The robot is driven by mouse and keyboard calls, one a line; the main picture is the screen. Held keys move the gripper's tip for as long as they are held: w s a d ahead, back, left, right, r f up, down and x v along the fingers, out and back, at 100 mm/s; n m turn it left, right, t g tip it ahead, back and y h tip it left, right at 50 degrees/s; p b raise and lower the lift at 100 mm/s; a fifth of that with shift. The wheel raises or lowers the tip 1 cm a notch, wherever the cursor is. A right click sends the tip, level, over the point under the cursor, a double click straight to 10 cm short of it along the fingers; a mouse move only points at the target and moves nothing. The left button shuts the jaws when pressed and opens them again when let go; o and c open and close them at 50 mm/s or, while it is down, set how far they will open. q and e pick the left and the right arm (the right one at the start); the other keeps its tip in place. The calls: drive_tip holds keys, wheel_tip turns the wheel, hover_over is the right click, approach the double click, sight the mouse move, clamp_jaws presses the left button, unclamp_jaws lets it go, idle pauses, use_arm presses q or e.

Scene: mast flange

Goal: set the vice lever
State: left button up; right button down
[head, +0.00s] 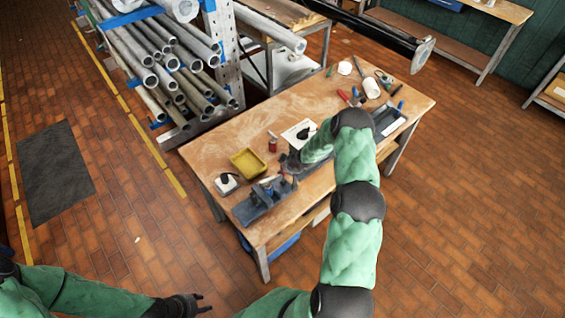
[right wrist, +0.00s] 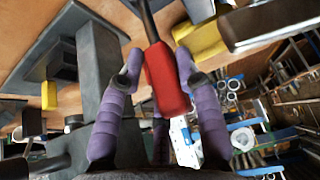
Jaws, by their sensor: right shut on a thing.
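The vice (head: 262,202) is a blue-grey metal body at the near left end of the wooden workbench (head: 310,195). Its grey block also shows in the right wrist view (right wrist: 100,75). The vice lever (right wrist: 163,75) has a red grip on a dark rod that runs toward the top of the right wrist view. My right gripper (right wrist: 157,62) has its purple fingers on both sides of the red grip and is shut on it. In the head view my arm largely hides this gripper. My left gripper (head: 203,304) is low at the left, away from the bench, its fingers parted and empty.
A yellow tray (head: 248,163), a red can (head: 272,145) and a white box (head: 227,183) stand near the vice. A grey tray (head: 389,122) and several tools lie at the bench's far right. A pipe rack (head: 222,45) stands behind left.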

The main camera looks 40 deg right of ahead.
use_arm(q)
drive_tip(key=shift+w+r, duration=0.35)
drive_tip(key=shift+r, duration=0.1)
use_arm(e)
drive_tip(key=shift+w, duration=0.15)
drive_tip(key=c, duration=1.2)
unclamp_jaws()
drive_tip(key=o, duration=0.4)
drive_tip(key=shift+c, duration=0.2)
use_arm(q)
drive_tip(key=shift+w, duration=0.15)
use_arm(e)
drive_tip(key=shift+w, duration=0.1)
drive_tip(key=v, duration=1.2)
